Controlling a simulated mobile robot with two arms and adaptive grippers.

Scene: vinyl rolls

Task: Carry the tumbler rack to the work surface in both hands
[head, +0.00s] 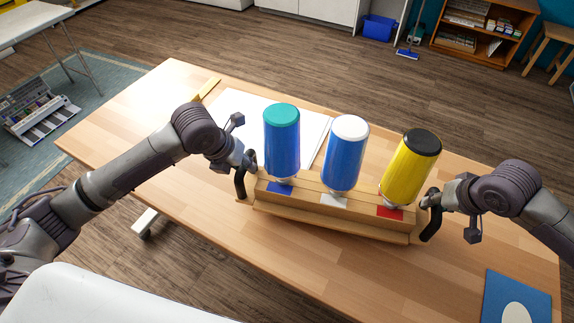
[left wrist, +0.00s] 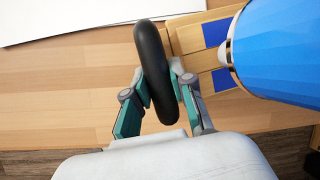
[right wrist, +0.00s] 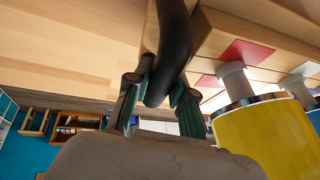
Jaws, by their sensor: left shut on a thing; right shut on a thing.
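The wooden tumbler rack (head: 325,222) carries three tumblers: blue with a teal top (head: 281,145), blue with a white top (head: 345,155), yellow with a black top (head: 410,165). Blue, white and red patches mark its front. My left gripper (head: 246,166) is shut on the black handle at the rack's left end; this handle also shows in the left wrist view (left wrist: 153,60). My right gripper (head: 431,198) is shut on the right-end black handle, also in the right wrist view (right wrist: 172,50). The rack is over the table; I cannot tell whether its base touches.
The wooden table (head: 130,115) has bare room at left and in front of the rack. A white sheet (head: 235,108) lies behind the rack. A blue card with a white oval (head: 500,290) lies at the front right. A shelf (head: 480,30) stands beyond.

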